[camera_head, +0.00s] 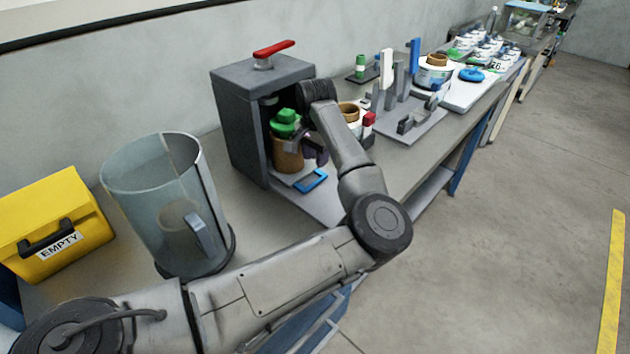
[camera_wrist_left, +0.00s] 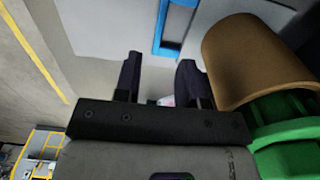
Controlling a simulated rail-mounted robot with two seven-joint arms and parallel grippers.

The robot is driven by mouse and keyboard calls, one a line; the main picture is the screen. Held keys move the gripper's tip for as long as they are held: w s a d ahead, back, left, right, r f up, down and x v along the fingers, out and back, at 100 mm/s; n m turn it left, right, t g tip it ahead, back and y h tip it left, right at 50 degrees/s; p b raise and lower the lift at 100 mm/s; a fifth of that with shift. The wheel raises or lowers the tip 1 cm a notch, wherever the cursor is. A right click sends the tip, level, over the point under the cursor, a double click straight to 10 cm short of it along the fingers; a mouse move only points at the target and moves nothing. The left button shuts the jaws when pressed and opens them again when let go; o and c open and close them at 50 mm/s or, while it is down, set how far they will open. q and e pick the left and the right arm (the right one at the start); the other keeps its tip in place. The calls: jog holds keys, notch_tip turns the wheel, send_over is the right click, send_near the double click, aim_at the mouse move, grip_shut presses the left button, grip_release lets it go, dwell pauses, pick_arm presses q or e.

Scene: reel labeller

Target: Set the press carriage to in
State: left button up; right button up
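The press (camera_head: 240,120) is a dark grey housing with a red lever (camera_head: 273,48) on top. At its open front, a brown cylinder (camera_head: 287,155) with a green top (camera_head: 285,122) stands over a light plate bearing a blue rectangular handle (camera_head: 311,181), apparently the carriage. How far in it sits, I cannot tell. My left gripper (camera_head: 312,150) is at the press mouth, beside the brown cylinder, partly hidden by my arm. In the left wrist view, its two dark fingers (camera_wrist_left: 158,80) are apart and empty. The blue handle (camera_wrist_left: 166,30) lies beyond them; the brown cylinder (camera_wrist_left: 250,60) is at right.
A clear cylindrical guard (camera_head: 165,200) and a yellow box (camera_head: 52,225) marked EMPTY stand to the left. A grey fixture (camera_head: 415,115) with upright posts stands right of the press. White reels (camera_head: 485,50) lie farther along the bench.

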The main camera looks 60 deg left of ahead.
aim_at(315, 182)
pick_arm(q)
notch_tip(315, 182, down, 8)
jog(key=shift+f+b, duration=0.1)
jog(key=shift+b, duration=0.75)
jog(key=shift+c, duration=0.2)
grip_shut()
